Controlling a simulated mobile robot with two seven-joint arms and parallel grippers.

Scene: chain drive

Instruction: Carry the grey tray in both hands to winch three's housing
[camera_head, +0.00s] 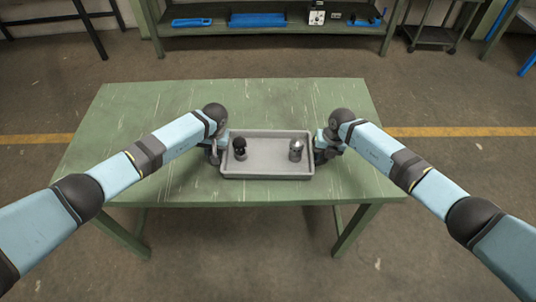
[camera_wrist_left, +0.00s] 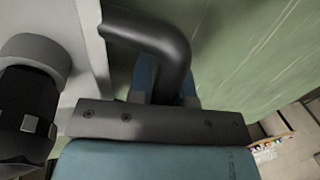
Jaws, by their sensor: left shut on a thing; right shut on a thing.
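The grey tray (camera_head: 266,174) is at the near part of the green table (camera_head: 140,100), long side toward me. A dark round-topped part (camera_head: 240,148) stands in its left end and a grey metal cylinder-like part (camera_head: 296,150) in its right end. My left gripper (camera_head: 218,150) is shut at the tray's left end. In the left wrist view its jaws are around a dark curved handle (camera_wrist_left: 165,40) beside the tray's pale wall (camera_wrist_left: 92,45). My right gripper (camera_head: 319,152) is shut at the tray's right end; the grasp itself is too small to make out. I cannot tell whether the tray touches the table.
The rest of the tabletop is bare. Beyond a strip of floor, a green bench (camera_head: 280,32) holds blue trays (camera_head: 257,19) and small parts on its shelf. A dark wheeled cart (camera_head: 432,35) stands at the back right. A yellow line (camera_head: 450,131) crosses the floor.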

